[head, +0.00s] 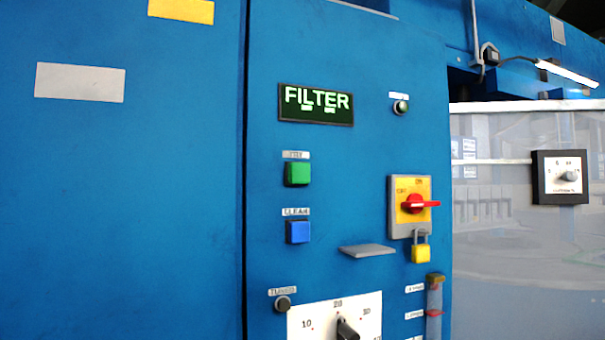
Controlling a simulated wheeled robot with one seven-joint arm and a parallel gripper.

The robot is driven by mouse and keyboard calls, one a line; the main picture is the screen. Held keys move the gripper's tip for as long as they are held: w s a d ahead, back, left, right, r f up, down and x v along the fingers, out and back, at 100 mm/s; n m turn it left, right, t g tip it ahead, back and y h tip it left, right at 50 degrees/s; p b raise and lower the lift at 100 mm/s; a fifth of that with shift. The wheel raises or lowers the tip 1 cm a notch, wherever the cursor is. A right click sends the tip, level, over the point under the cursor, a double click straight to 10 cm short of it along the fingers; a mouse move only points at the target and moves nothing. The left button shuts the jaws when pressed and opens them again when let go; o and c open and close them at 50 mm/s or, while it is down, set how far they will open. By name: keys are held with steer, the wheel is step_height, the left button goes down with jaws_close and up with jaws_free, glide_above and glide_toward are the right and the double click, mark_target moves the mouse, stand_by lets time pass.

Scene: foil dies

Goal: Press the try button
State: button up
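A square green button (298,173) sits on the blue panel in the head view, left of centre. A small label is above it, too blurred to read surely; it may say TRY. A square blue button (298,232) sits right below it under a label that seems to read CLEAN. Lower still is a small round black button (283,304) with a blurred label. Another small round button or lamp (401,108) is at the upper right of the panel. My gripper is not in view, and nothing covers the green button.
A dark FILTER sign (316,104) is above the buttons. A red switch (414,204) on a yellow plate, with a yellow padlock (421,253), is to the right. A grey ledge (367,250) juts out below. A dial (346,329) is at the bottom edge.

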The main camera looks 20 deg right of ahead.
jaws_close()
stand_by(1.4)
